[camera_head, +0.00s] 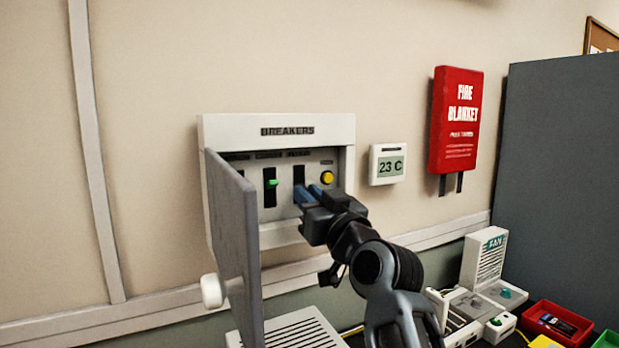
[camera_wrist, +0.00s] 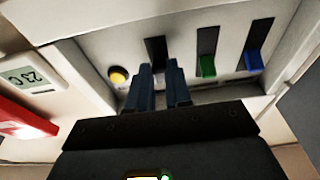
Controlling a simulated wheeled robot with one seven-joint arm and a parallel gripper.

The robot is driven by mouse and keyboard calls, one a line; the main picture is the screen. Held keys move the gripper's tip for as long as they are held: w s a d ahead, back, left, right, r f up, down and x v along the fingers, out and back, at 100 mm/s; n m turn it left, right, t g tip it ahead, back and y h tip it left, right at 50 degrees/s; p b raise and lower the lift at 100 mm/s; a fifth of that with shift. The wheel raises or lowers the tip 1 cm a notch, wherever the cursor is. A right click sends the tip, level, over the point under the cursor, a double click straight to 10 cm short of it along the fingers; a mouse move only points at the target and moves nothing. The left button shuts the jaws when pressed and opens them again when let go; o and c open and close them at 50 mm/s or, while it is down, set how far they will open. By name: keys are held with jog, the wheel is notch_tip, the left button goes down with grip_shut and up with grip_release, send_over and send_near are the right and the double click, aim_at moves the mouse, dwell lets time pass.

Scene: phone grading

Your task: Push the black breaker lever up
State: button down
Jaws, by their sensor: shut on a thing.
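The white breaker box (camera_head: 222,133) is on the wall with its grey door (camera_head: 233,240) swung open at the left. My gripper (camera_head: 308,194) reaches into it at the third slot (camera_head: 299,173), beside the yellow button (camera_head: 327,178). The black lever is hidden behind my fingers in the head view. In the wrist view, which is turned over, my two blue-grey fingers (camera_wrist: 160,76) are shut on the black lever, which barely shows dark between them below its slot (camera_wrist: 155,48). The lever's exact height cannot be made out.
A green lever (camera_head: 272,183) is just left of my gripper, and a blue lever (camera_wrist: 253,60) shows in the wrist view. A thermostat (camera_head: 387,164) and red fire blanket (camera_head: 456,118) hang to the right. A red tray (camera_head: 536,317) and devices stand below.

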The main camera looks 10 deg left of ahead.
aim_at(300, 183)
jog(key=r+g+h+p, duration=0.1)
jog(key=p, duration=0.2)
jog(key=shift+d+r+g, duration=0.1)
jog(key=shift+r+g, duration=0.1)
jog(key=shift+g, duration=0.1)
jog(key=shift+r+g+h+p, duration=0.3)
jog(key=shift+g+p, duration=0.2)
jog(key=shift+p, duration=0.35)
jog(key=r+g+h, duration=0.1)
jog(key=g+h, duration=0.1)
jog(key=shift+w+r+g, duration=0.1)
jog(key=shift+g, duration=0.3)
jog(key=shift+w+a+r+g+h, duration=0.1)
jog(key=shift+r+g+h, duration=0.2)
jog(key=shift+g, duration=0.25)
jog(key=shift+w+a+r+g+h, duration=0.1)
jog(key=shift+r+g+h, duration=0.05)
jog(key=shift+g+h, duration=0.35)
jog(key=c, duration=1)
grip_release()
jog(key=shift+a, duration=0.1)
jog(key=shift+c, duration=0.2)
